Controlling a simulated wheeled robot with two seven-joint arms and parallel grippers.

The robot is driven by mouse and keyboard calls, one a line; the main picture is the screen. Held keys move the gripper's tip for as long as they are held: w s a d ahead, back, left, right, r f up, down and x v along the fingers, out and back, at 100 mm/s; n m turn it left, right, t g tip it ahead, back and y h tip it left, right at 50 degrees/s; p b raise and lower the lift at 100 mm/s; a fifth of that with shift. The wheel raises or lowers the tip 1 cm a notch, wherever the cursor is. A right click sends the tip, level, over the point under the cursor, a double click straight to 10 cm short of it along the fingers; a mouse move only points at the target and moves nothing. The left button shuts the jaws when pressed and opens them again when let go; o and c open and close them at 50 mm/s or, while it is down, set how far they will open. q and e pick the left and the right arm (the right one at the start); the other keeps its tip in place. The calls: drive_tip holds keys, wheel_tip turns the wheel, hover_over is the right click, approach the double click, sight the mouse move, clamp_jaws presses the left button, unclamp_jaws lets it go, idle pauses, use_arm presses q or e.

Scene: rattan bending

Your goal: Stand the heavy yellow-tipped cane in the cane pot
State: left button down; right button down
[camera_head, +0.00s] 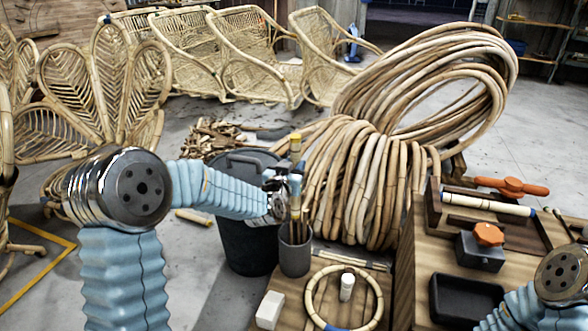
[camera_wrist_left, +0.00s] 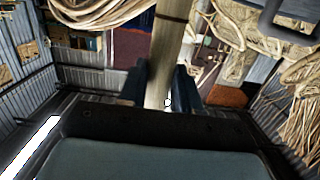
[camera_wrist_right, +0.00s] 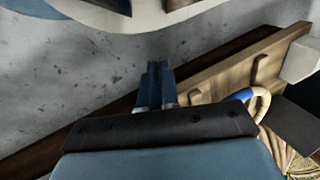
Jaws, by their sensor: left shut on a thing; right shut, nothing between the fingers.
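The yellow-tipped cane (camera_head: 295,143) stands roughly upright, its yellow end up; in the left wrist view its pale shaft (camera_wrist_left: 168,45) runs between the fingers. My left gripper (camera_head: 280,186) is shut on it, above the grey cane pot (camera_head: 295,256). My right gripper (camera_wrist_right: 158,88) is shut and empty.
A dark bin (camera_head: 245,250) stands behind the pot. A large rattan coil (camera_head: 350,190) is close on its right. A rattan ring (camera_head: 318,283), a white cylinder (camera_head: 346,287) and a white block (camera_head: 270,310) are in front. A blue-ended cane (camera_head: 488,203) lies on a rack at right.

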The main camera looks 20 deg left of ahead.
use_arm(q)
drive_tip(key=b, duration=0.3)
hover_over(294, 213)
drive_tip(key=shift+f, duration=3)
drive_tip(key=shift+s+f+b, duration=0.15)
drive_tip(key=shift+f+b, duration=1.35)
drive_tip(key=shift+f, duration=4.05)
drive_tip(key=c, duration=0.7)
unclamp_jaws()
drive_tip(key=s, duration=0.4)
drive_tip(key=s+r, duration=0.1)
drive_tip(key=s, duration=0.4)
drive_tip(key=s+p, duration=0.1)
drive_tip(key=s, duration=0.3)
drive_tip(key=shift+s+a+r, duration=0.25)
drive_tip(key=shift+s+r, duration=0.05)
drive_tip(key=shift+s, duration=0.05)
